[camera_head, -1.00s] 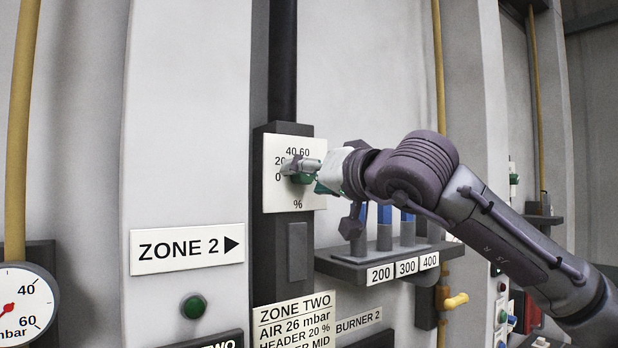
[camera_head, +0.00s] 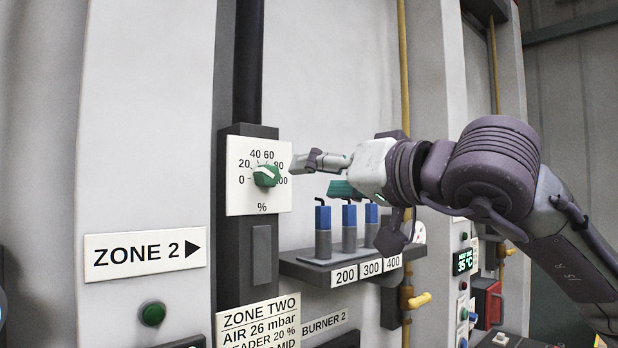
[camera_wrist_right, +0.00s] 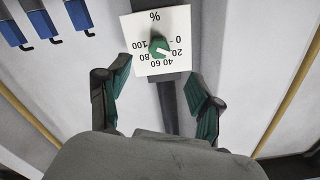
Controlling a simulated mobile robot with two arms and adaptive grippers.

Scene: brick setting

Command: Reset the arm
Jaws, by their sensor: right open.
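My right gripper (camera_head: 322,174) is to the right of the percent dial plate (camera_head: 241,200) and apart from it. In the right wrist view the gripper (camera_wrist_right: 163,92) is open and empty, with its two green-padded fingers spread wide. The green dial knob (camera_head: 266,176) with a white pointer is fully visible on the plate. The knob also shows in the right wrist view (camera_wrist_right: 158,48), beyond the fingers and between them, touched by neither. The left gripper is not in view.
A grey shelf (camera_head: 300,262) with several blue-topped grey pieces, labelled 200, 300 and 400, lies just below my right gripper. A green button (camera_head: 152,313) sits under the ZONE 2 sign (camera_head: 145,254). A yellow pipe (camera_head: 404,60) runs up behind my right arm.

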